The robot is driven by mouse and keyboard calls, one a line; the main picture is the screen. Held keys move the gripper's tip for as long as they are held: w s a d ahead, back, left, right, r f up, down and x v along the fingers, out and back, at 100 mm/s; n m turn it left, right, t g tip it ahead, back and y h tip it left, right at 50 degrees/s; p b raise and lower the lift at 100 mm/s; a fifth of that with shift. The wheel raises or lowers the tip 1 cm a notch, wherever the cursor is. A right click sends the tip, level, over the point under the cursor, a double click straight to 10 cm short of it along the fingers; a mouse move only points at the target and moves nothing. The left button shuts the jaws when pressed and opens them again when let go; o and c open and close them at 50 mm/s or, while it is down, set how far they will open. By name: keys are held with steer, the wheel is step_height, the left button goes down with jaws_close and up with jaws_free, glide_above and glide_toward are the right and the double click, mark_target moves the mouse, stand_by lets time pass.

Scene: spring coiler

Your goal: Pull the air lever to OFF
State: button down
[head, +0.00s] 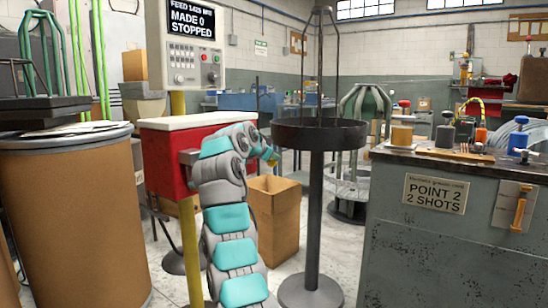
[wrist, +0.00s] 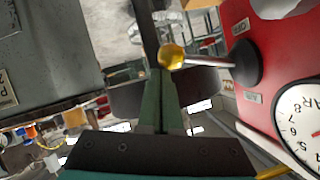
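The air lever (wrist: 210,62) shows in the wrist view as a metal rod with a yellow ball knob (wrist: 172,57), rising from a black pivot on a red box (wrist: 278,40).
A round gauge (wrist: 305,120) is on the red box. A black round stand (head: 318,135) is close to the right of my arm. A grey cabinet (head: 400,255) is at right, a brown drum (head: 75,220) at left. A cardboard box (head: 275,220) is on the floor.

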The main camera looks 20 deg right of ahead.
steer(key=s+a+r, duration=0.4)
steer(key=s+r, duration=0.3)
steer(key=s, duration=0.1)
steer(key=shift+s+a+p, duration=0.15)
steer(key=shift+p, duration=0.2)
stand_by(0.4)
stand_by(0.4)
steer(key=s+a+f+n+g+y+p, duration=0.3)
steer(key=s+f, duration=0.5)
steer(key=s, duration=1)
steer(key=s+a+f+n+g+y+p, duration=0.3)
steer(key=s+f+n, duration=0.3)
steer(key=s, duration=1.2)
steer(key=s+a+f+n+g+y+p, duration=0.3)
steer(key=s+f, duration=0.9)
steer(key=s, duration=0.6)
steer(key=shift+s+a+f+n+g+p, duration=0.15)
steer(key=shift+s+a+n+g+p, duration=0.15)
steer(key=shift+a+n+g+p, duration=0.55)
